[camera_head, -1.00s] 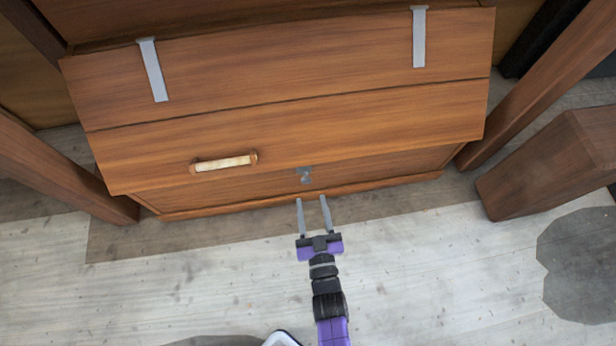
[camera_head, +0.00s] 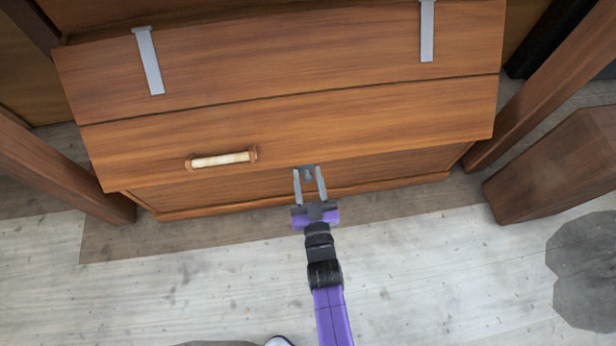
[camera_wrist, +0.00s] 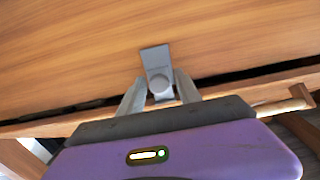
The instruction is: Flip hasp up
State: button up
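The hasp is a small grey metal piece (camera_head: 308,173) on the front of the wooden chest, just under the lid's lower edge. In the wrist view the hasp (camera_wrist: 157,70) shows as a flat plate with a rounded knob at its end. My gripper (camera_head: 309,170) is at the chest front with its two grey fingers apart, one on each side of the hasp. In the wrist view the gripper's fingers (camera_wrist: 160,88) flank the knob; whether they touch it I cannot tell.
The wooden chest (camera_head: 300,110) has a white-gripped handle (camera_head: 222,160) to the left of the hasp and two grey strap hinges (camera_head: 149,60) on top. Wooden beams (camera_head: 560,165) stand at both sides.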

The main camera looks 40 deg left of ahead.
grip_shut()
jog(key=shift+r+p, duration=0.15)
jog(key=shift+p, duration=0.3)
